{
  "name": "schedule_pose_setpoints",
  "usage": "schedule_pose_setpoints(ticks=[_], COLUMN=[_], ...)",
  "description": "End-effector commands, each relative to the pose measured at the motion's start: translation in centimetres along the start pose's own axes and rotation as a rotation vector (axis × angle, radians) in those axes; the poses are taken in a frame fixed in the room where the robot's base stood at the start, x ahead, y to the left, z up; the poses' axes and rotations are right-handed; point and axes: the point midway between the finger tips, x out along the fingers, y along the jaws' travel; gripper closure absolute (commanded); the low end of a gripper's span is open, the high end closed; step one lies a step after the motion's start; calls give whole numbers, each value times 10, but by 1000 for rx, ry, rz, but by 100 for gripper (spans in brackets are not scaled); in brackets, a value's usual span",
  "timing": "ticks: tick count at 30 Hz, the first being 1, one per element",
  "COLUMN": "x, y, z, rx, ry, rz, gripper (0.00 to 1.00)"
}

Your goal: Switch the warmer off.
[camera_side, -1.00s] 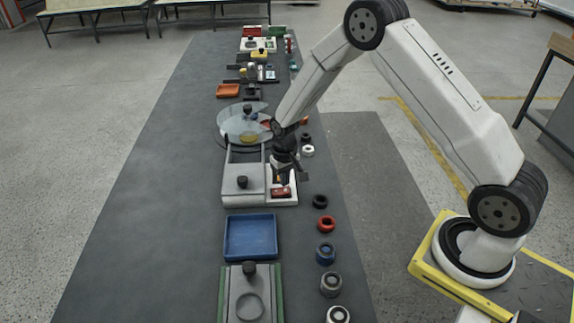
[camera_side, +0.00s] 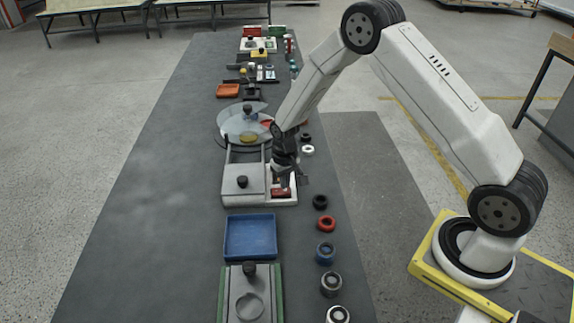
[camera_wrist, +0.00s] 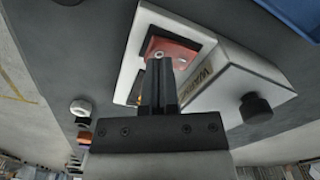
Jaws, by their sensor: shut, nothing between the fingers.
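The warmer (camera_side: 238,183) is a pale box with a grey lid and a black knob, and part of its lettering shows in the wrist view (camera_wrist: 243,83). A red rocker switch (camera_side: 281,193) sits in a dark recess at its right end. In the wrist view the switch (camera_wrist: 183,49) is partly hidden behind my fingers. My gripper (camera_wrist: 159,62) is shut and empty, with its fingertips at the red switch. I cannot tell for sure whether they touch it. In the side view my gripper (camera_side: 291,182) is just above the switch end of the warmer.
A blue tray (camera_side: 250,237) lies in front of the warmer. Several rings, including a red one (camera_side: 326,223), line the table's right edge. The left side of the dark table (camera_side: 140,210) is clear.

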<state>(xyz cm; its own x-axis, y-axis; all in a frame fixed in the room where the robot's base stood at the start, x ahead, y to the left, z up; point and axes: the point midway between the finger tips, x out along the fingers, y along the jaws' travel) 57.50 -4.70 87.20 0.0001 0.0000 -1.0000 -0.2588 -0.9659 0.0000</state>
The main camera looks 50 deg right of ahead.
Motion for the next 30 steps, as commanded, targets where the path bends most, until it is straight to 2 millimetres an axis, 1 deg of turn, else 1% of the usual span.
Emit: schedule_pose_setpoints(ticks=[30], x=[11], y=[0], z=[0], rx=[0], ry=[0], rz=[0], gripper=[100])
